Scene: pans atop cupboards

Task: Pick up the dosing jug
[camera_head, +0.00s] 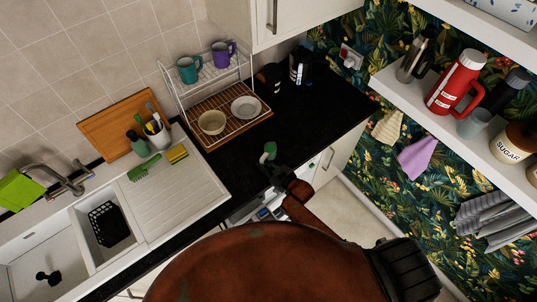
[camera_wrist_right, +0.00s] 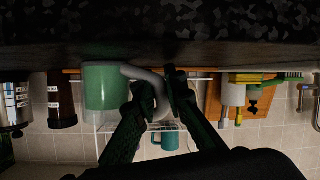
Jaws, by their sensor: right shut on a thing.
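The dosing jug is green and white with a pale handle. In the head view only a small part of the jug (camera_head: 269,151) shows, at the front edge of the black worktop. In the right wrist view, which is upside down, the jug (camera_wrist_right: 103,88) is left of my fingers. My right gripper (camera_head: 273,165) is at the jug's near side. In the wrist view its two fingers (camera_wrist_right: 163,92) are shut on the jug's handle. I cannot tell whether the jug's base touches the worktop. My left gripper is not in view.
A wire rack (camera_head: 239,119) with bowls and mugs stands behind on the black worktop (camera_head: 320,118). The sink drainer (camera_head: 185,200) with brushes and a sponge is to the left. Dark containers (camera_head: 301,66) stand at the back. A shelf (camera_head: 440,120) with flasks is at the right.

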